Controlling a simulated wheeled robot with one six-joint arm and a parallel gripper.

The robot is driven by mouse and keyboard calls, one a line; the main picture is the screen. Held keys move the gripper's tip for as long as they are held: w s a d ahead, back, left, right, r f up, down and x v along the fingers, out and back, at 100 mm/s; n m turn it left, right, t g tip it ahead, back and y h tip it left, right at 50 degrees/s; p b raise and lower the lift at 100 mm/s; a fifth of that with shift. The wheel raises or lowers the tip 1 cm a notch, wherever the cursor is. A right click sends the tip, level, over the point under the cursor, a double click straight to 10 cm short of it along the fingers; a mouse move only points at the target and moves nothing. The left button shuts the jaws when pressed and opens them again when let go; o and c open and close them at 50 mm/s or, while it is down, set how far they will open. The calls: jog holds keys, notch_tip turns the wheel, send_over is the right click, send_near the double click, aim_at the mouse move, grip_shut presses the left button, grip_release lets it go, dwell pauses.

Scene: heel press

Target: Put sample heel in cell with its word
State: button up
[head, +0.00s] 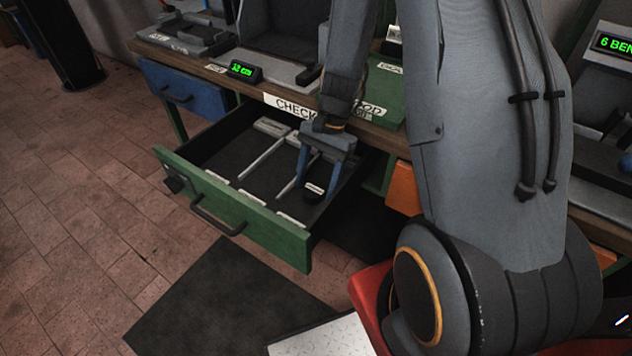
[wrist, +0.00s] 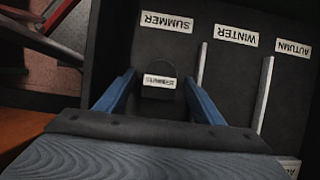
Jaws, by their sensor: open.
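The sample heel is a small black block (wrist: 158,94) with a white word label, too small to read surely. It stands in the drawer cell labelled SUMMER (wrist: 166,22), left in the wrist view. My gripper (wrist: 158,78) is open, its blue fingers on either side of the heel with a slim gap showing at each side. In the head view, my gripper (head: 316,178) reaches down into the open drawer (head: 232,208), with the heel (head: 313,197) between its fingertips. The WINTER (wrist: 236,36) and AUTUMN (wrist: 292,48) cells lie to the right in the wrist view, split by thin dividers.
The green-fronted drawer hangs out from under the bench (head: 275,88). A shut blue drawer (head: 185,90) is to its left, an orange one (head: 403,188) to its right. A dark mat (head: 215,300) lies on the floor in front.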

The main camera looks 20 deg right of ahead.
jog(key=shift+r, duration=0.1)
jog(key=b+v, duration=0.1)
jog(key=v, duration=1)
jog(key=s+a+r+n+t+h, duration=0.1)
jog(key=s+n, duration=0.2)
jog(key=s, duration=0.1)
jog(key=s+a+r+n+t+h, duration=0.1)
jog(key=s+n, duration=0.3)
jog(key=s+a+r+n+h, duration=0.1)
jog(key=s+n, duration=0.2)
jog(key=s, duration=0.1)
jog(key=shift+a+r+n+t+h, duration=0.4)
